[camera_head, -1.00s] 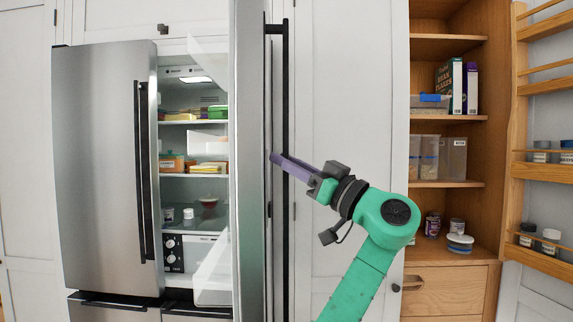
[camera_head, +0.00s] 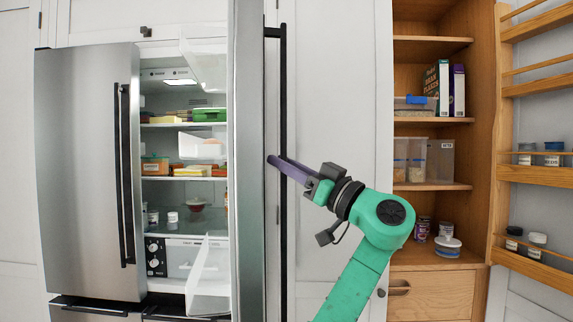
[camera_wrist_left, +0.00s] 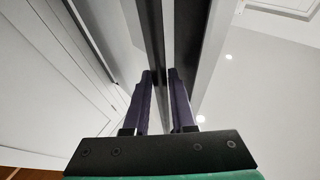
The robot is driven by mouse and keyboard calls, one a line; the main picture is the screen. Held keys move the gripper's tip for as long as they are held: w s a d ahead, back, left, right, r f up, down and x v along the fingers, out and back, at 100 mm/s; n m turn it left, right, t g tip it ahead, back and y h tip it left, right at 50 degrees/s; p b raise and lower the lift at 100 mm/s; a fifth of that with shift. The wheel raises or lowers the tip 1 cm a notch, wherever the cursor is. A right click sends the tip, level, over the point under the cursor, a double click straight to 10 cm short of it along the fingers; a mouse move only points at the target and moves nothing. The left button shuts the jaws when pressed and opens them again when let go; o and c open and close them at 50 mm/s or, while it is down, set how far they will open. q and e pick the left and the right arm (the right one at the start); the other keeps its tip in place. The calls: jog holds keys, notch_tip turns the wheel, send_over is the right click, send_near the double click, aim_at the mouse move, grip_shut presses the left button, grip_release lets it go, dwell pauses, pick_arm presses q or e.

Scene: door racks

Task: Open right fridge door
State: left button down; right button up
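The right fridge door (camera_head: 246,220) stands swung out and open, seen nearly edge-on in the head view. Its long black vertical handle (camera_head: 283,90) runs along the door's right side. My left gripper (camera_head: 277,163), with purple fingers on a green arm, is at the handle about mid-height. In the left wrist view the two fingers (camera_wrist_left: 160,78) have a narrow gap with the dark handle (camera_wrist_left: 151,35) running between them, so the gripper appears shut on it. Exact finger contact is partly hidden. My right gripper is not in view.
The left fridge door (camera_head: 85,170) is closed. The fridge interior (camera_head: 185,226) with shelves and food shows between the doors. A wooden pantry (camera_head: 434,187) stands open at right, with a door rack (camera_head: 530,173) of jars. A white cabinet panel (camera_head: 340,90) is behind my arm.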

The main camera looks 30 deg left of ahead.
pick_arm(q)
jog(key=c, duration=0.8)
grip_release()
jog(key=shift+a, duration=0.3)
jog(key=shift+d, duration=0.15)
jog(key=b+v, duration=0.3)
jog(key=v, duration=1.1)
jog(key=shift+d, duration=0.25)
